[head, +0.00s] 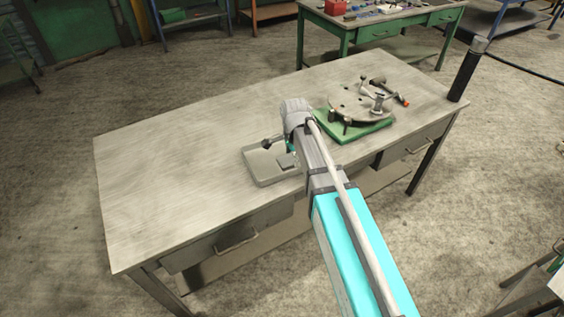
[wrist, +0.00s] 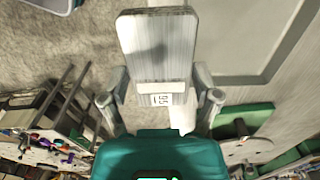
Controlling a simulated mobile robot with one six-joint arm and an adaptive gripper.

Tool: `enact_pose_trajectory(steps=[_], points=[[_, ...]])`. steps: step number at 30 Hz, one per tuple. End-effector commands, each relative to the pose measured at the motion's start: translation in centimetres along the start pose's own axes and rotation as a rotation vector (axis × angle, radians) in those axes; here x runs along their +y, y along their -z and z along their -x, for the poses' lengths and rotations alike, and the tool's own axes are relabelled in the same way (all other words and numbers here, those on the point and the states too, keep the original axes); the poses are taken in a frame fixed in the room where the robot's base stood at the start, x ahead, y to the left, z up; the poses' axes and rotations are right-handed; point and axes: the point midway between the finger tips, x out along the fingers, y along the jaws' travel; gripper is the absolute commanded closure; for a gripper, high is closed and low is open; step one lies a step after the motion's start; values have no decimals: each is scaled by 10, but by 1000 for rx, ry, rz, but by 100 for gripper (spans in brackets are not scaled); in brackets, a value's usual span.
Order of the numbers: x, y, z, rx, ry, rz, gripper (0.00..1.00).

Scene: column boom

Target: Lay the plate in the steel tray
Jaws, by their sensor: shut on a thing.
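The plate (wrist: 158,45) is a flat grey metal piece with a small printed label near my jaws. In the wrist view my gripper (wrist: 161,97) is shut on it, with one finger at each side. In the head view my gripper (head: 280,144) is over the steel tray, partly hidden behind my arm. A small part of the plate (head: 287,160) shows there, in front of the tray's right part. The steel tray (head: 262,178) is shallow and grey with a raised rim, on the workbench near its front edge. I cannot tell whether the plate touches it.
The workbench (head: 180,150) is bare to the left of the tray. A green base with a round metal disc (head: 352,103) and clamp parts stands right of my gripper. A dark post (head: 466,75) rises at the right corner. Another bench (head: 385,20) is behind.

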Motion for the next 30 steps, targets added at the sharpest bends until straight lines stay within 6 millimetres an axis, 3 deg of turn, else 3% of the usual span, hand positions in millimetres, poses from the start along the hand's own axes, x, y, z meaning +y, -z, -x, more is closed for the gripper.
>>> enact_pose_trajectory(steps=[11,30], points=[[-7,6,-4,0,0,-8,81],[-96,16,-50,0,0,-9,81]])
